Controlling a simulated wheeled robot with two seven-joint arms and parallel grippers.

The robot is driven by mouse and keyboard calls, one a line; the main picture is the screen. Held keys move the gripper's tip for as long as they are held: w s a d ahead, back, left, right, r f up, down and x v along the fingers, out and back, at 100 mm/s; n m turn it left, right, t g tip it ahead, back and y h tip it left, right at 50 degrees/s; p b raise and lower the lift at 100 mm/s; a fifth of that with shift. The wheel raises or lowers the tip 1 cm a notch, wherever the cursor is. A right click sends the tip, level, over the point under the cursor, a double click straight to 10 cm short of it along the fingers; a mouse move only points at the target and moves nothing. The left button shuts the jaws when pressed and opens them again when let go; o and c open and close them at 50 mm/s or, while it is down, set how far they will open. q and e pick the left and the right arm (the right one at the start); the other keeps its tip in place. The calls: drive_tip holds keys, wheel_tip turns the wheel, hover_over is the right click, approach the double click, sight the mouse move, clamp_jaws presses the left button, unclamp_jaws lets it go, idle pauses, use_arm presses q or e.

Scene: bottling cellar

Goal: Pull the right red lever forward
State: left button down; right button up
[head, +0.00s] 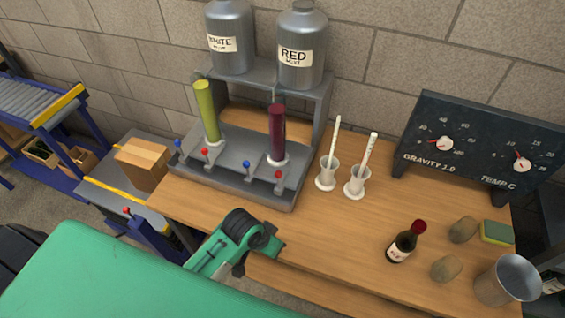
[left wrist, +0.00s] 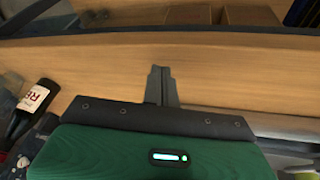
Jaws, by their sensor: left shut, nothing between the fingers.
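The right red lever (head: 279,176) is a small red-knobbed lever at the front right of the grey dispenser base (head: 235,176), in front of the dark red tube (head: 277,130). A left red lever (head: 205,152) and two blue levers (head: 246,164) stand along the same front edge. My left gripper (left wrist: 160,84) is shut and empty in the left wrist view, over the wooden table. In the head view my green left arm reaches over the table's front edge, nearer than the lever and apart from it. My right gripper is not in view.
Two cups with white sticks (head: 326,177) stand right of the dispenser. A dark bottle (head: 403,245), two brownish lumps (head: 446,268), a sponge (head: 496,232) and a metal cup (head: 493,285) are further right. A gauge board (head: 480,145) stands behind. The middle front table is clear.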

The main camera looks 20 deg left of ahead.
use_arm(q)
drive_tip(key=w+d+r+m+g+h, duration=0.1)
drive_tip(key=w+d+r+m, duration=0.1)
drive_tip(key=w+d+r, duration=0.4)
wheel_tip(320, 180, up, 16)
drive_tip(key=g+y+p, duration=0.2)
drive_tip(key=g, duration=0.2)
hover_over(279, 180)
drive_tip(key=w, duration=0.4)
drive_tip(key=shift+s+a+f+n, duration=0.2)
drive_tip(key=shift+a+n, duration=0.1)
drive_tip(key=shift+a, duration=0.1)
drive_tip(key=shift+t, duration=0.3)
wheel_tip(279, 180, down, 10)
drive_tip(key=d+p, duration=0.1)
drive_tip(key=p, duration=0.2)
drive_tip(key=shift+s+d, duration=0.2)
drive_tip(key=shift+s, duration=0.2)
